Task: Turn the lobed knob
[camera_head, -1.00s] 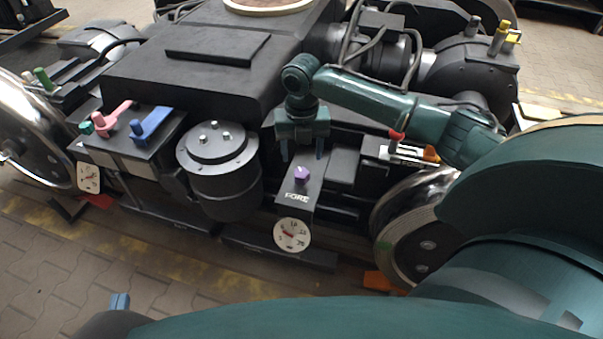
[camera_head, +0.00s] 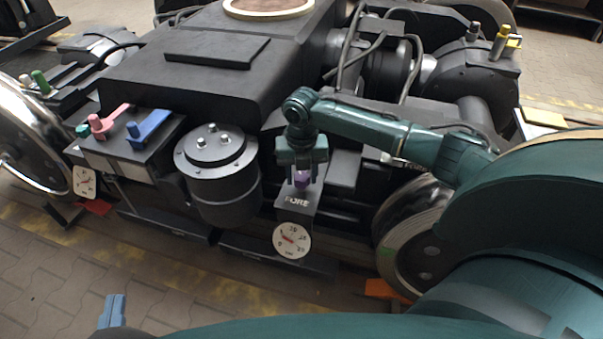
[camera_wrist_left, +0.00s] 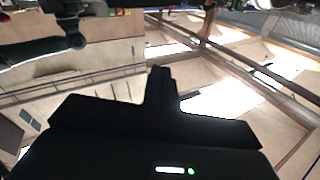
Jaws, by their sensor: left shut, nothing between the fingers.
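The purple lobed knob (camera_head: 302,180) sits on top of a dark box marked "FORE", above a round white gauge (camera_head: 292,241) with a red needle. My right gripper (camera_head: 302,182) points down over the knob, with a finger on either side of it. Its fingers look apart, and I cannot make out contact with the knob, which they partly hide. My left gripper (camera_head: 113,309) is at the bottom left of the head view, its blue fingers shut and empty, far from the knob. Its dark fingers show together in the left wrist view (camera_wrist_left: 160,86).
A black cylinder (camera_head: 216,180) stands left of the knob box. Further left are a pink lever (camera_head: 103,122) and a blue lever (camera_head: 148,128) on a box with another gauge (camera_head: 84,182). A wheel (camera_head: 415,230) is to the right. The paved floor in front is clear.

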